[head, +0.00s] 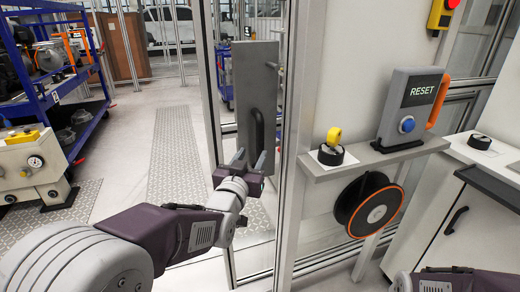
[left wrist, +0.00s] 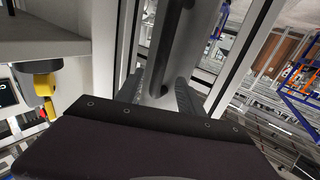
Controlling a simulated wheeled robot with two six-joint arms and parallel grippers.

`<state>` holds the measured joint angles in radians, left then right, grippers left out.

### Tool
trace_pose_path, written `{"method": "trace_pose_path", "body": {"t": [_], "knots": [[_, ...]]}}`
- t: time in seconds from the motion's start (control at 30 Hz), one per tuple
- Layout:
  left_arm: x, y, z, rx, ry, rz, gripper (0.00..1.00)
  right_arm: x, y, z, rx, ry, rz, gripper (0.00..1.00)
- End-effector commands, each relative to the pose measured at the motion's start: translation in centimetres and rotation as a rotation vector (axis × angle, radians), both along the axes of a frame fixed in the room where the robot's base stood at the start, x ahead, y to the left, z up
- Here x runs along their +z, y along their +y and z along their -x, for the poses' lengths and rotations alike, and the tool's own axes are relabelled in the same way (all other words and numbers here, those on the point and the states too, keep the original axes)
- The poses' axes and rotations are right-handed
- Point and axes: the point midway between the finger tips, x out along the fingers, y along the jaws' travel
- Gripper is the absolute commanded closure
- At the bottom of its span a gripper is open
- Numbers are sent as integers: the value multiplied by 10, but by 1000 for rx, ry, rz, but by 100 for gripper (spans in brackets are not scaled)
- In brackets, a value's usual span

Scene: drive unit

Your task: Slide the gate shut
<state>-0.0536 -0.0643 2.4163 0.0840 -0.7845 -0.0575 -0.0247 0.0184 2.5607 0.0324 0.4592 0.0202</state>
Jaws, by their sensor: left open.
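The gate is a clear panel in an aluminium frame, with a grey metal plate (head: 256,80) and a black upright bar handle (head: 258,128) on it. In the left wrist view the handle (left wrist: 166,45) runs down toward the space between my fingers. My left gripper (head: 250,160) is open at the handle's lower end, one finger on each side of it; I cannot tell whether they touch. The fingers also show in the left wrist view (left wrist: 160,92). My right gripper is out of view; only part of my right arm shows at the lower right.
A pale post (head: 296,130) stands right of the plate. Beyond it, a shelf (head: 365,160) holds a RESET box (head: 410,105) and a yellow-topped knob (head: 332,145), with an orange-rimmed reel (head: 369,205) below. A blue rack (head: 60,95) stands at left. The floor between is clear.

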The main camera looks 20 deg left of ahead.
Motion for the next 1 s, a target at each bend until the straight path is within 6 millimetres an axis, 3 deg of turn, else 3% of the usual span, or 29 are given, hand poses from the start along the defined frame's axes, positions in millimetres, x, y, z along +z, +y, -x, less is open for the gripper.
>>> {"method": "trace_pose_path", "body": {"t": [0.27,0.5,0.7,1.0], "knots": [[-4,0,-9,0,1,0,55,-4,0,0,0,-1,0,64],[-4,0,-59,-1,2,-1,55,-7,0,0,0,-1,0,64],[-4,0,-86,-1,2,0,55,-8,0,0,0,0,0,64],[-3,0,-91,-1,1,0,55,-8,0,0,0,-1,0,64]]}}
